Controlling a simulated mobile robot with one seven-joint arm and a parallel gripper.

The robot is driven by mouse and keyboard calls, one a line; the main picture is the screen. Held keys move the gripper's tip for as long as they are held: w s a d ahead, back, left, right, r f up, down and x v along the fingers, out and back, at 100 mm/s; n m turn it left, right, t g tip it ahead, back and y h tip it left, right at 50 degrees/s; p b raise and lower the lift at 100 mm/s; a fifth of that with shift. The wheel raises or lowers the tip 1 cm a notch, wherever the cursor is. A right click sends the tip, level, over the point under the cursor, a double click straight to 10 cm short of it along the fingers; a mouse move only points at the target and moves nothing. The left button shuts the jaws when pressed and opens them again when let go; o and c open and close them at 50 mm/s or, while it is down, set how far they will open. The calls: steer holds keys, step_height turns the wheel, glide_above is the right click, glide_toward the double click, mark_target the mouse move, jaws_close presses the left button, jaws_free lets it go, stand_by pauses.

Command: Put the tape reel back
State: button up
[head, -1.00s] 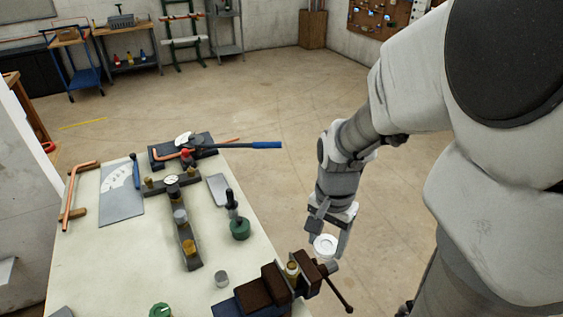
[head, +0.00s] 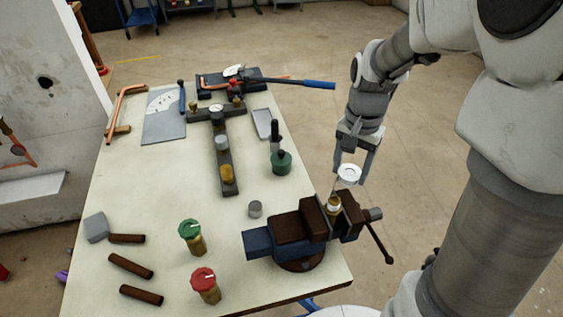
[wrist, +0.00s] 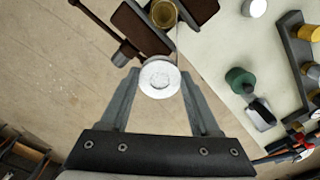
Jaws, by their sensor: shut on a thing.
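The tape reel (head: 349,174) is a small white disc. My gripper (head: 354,172) is shut on it, just past the right edge of the workbench. The reel also shows in the wrist view (wrist: 159,79), flat face toward the camera, between the tips of my two fingers (wrist: 158,88). A strip of tape is too fine to make out clearly. Near the reel, a brass fitting (head: 333,204) stands in the jaws of the bench vise (head: 290,229); it shows in the wrist view (wrist: 164,14) just beyond the reel.
The vise handle (head: 380,245) sticks out past the bench edge. A green bottle (head: 281,162), a grey cylinder (head: 255,209), red (head: 204,282) and green (head: 190,232) knobbed valves and dark brown rods (head: 131,266) stand or lie on the workbench (head: 215,215). The bench's middle has bare patches.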

steer(key=w+a+f+n+b, duration=0.2)
steer(key=w+f+b, duration=0.3)
steer(key=b, duration=0.2)
glide_above(284, 195)
step_height(284, 195, down, 7)
steer(key=shift+f, duration=0.15)
steer(key=shift+f+b, duration=0.3)
steer(key=shift+f, duration=1.7)
steer(key=shift+f, duration=0.1)
steer(key=o, duration=1)
steer(key=shift+c, duration=0.2)
